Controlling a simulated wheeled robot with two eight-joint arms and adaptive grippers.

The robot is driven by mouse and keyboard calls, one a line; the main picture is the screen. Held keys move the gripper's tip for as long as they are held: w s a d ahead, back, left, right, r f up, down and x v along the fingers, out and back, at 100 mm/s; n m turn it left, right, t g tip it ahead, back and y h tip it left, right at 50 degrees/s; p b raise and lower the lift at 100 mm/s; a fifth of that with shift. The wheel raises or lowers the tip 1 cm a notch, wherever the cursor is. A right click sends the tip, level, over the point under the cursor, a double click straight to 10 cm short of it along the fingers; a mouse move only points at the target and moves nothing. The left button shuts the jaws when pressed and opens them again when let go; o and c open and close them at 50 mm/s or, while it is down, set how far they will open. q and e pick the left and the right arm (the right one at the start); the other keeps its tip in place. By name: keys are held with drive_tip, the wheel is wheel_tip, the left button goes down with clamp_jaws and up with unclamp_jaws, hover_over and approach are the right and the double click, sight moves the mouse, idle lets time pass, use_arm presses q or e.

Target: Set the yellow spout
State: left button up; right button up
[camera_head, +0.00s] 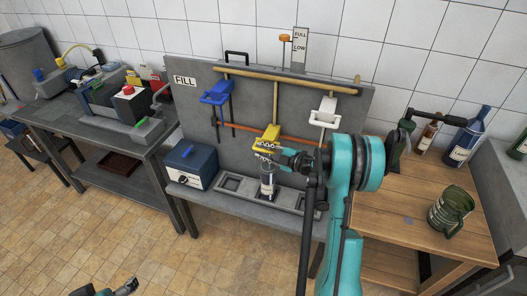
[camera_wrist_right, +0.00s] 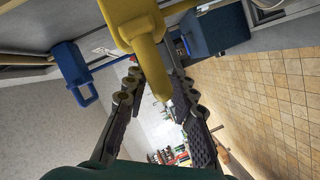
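The yellow spout (camera_head: 271,135) hangs in the middle of the grey fill stand, between a blue spout (camera_head: 216,93) and a white spout (camera_head: 324,112). My right gripper (camera_head: 268,150) is at the yellow spout's lower front. In the right wrist view the yellow spout (camera_wrist_right: 146,40) comes down from the top, with its narrow end between the two fingers (camera_wrist_right: 160,95). The fingers stand apart on either side; whether one touches it I cannot tell. A bottle (camera_head: 268,186) stands in the tray below. Part of my left gripper (camera_head: 124,288) shows at the bottom edge; its fingers are unclear.
A blue box (camera_head: 190,167) stands left of the grey tray (camera_head: 229,184). On the right, a wooden table (camera_head: 400,200) holds a green jug (camera_head: 451,210) and bottles. The tiled floor at lower left is mostly clear.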

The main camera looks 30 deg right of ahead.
clamp_jaws()
wheel_tip(320, 180, up, 14)
drive_tip(key=p, duration=0.7)
drive_tip(key=shift+f, duration=0.25)
drive_tip(key=shift+o, duration=2.4)
unclamp_jaws()
drive_tip(key=shift+s, duration=0.1)
drive_tip(key=v, duration=0.7)
drive_tip(key=shift+s, duration=0.15)
drive_tip(key=shift+d, duration=0.1)
